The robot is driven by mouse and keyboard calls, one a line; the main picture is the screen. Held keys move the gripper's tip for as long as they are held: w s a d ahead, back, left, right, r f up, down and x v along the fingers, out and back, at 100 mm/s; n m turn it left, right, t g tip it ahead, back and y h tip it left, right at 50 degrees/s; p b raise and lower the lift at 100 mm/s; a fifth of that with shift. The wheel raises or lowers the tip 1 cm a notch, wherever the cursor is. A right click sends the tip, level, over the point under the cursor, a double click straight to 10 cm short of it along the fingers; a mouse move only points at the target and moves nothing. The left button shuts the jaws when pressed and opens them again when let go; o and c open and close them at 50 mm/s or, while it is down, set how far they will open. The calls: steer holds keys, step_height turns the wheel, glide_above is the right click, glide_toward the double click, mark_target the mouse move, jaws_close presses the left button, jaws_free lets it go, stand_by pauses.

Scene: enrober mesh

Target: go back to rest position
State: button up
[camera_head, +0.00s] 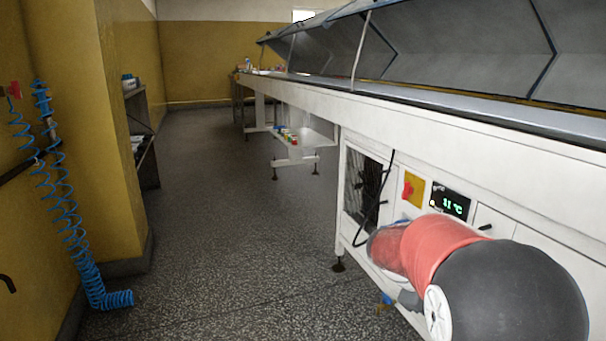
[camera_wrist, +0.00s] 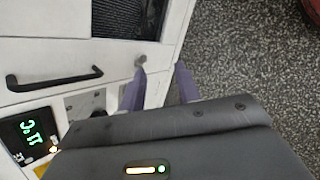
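In the wrist view, my gripper (camera_wrist: 160,69) shows two purple fingers held apart, with nothing between them. The fingers appear over the edge where the white machine panel (camera_wrist: 60,75) meets the view of the speckled floor; I cannot tell if they touch it. In the head view, my red and dark arm is low at the right, in front of the long white machine (camera_head: 470,145). It hides most of my gripper there.
The machine front carries a green display (camera_head: 450,201), a yellow panel with a red switch (camera_head: 413,189) and a dark grille (camera_head: 365,187). A blue coiled hose (camera_head: 68,205) hangs by the left wall. The aisle floor (camera_head: 225,230) is clear.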

steer(key=s+a+r+m+t+y, duration=0.1)
steer(key=s+a+r+m+y, duration=0.1)
steer(key=s, duration=0.5)
steer(key=s+a+r+m+t+y+p, duration=0.1)
steer(key=s+a+r+m+t+y, duration=0.1)
steer(key=s+a, duration=0.5)
steer(key=s+a+r+m+t+y+p, duration=0.1)
steer(key=s+a+r+m+y, duration=0.2)
steer(key=s, duration=0.5)
steer(key=shift+s+a+r+m+t+y, duration=0.2)
steer(key=shift+s+a+m+t+y, duration=0.2)
steer(key=shift+a+m+y, duration=0.4)
